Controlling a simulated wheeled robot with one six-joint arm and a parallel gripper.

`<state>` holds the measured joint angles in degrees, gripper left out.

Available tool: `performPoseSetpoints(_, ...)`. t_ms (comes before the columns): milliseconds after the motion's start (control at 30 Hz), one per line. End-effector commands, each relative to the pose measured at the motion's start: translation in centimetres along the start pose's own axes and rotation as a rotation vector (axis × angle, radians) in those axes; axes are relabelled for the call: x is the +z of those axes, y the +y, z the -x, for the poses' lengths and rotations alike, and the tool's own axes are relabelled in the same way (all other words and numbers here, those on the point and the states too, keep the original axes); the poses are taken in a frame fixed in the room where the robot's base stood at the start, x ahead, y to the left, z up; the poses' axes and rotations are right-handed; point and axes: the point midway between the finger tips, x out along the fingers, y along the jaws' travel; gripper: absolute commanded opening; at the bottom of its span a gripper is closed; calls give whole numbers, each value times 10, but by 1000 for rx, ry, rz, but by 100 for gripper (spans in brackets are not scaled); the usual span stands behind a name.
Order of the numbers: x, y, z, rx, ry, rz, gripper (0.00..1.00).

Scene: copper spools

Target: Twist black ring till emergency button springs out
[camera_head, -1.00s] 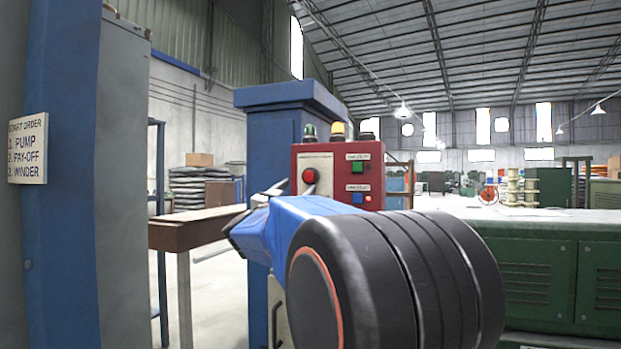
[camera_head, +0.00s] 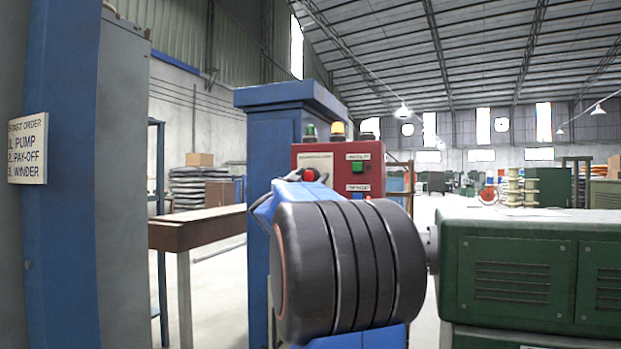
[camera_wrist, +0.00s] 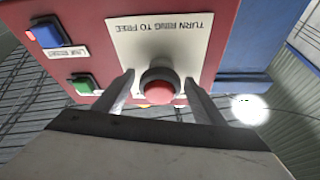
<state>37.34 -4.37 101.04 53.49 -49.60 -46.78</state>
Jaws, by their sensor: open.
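The red emergency button (camera_wrist: 158,92) sits on the red control box (camera_head: 376,176), inside a dark ring (camera_wrist: 160,73) on a pale plate (camera_wrist: 180,40) reading "TURN RING TO FREE", upside down in the wrist view. In the head view the red button (camera_head: 309,175) shows just above my arm. My gripper (camera_wrist: 158,88) is open, with one finger on each side of the button and ring. Gaps show between the fingers and the ring. In the head view my arm hides most of the gripper and the lower part of the box.
The box also carries a green button (camera_head: 357,168) and a blue button (camera_wrist: 46,36), with lamps (camera_head: 338,129) on top. A blue cabinet (camera_head: 270,130) stands behind. A green machine (camera_head: 520,270) is close on the right, and a brown beam (camera_head: 195,230) on the left.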

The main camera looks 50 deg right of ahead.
Motion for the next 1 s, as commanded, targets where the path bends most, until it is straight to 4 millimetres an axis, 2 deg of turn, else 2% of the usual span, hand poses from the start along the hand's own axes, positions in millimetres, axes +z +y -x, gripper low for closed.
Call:
performPoseSetpoints(33, 0, 0, 0, 0, 0, 0, 64)
performPoseSetpoints(67, 0, 0, 0, 0, 0, 0, 59)
performPoseSetpoints(200, 0, 0, 0, 0, 0, 0, 26)
performPoseSetpoints(233, 0, 0, 0, 0, 0, 0, 23)
performPoseSetpoints(567, 0, 0, 0, 15, 0, -36, 23)
performPoseSetpoints(1000, 1, 0, 0, 132, 0, -317, 23)
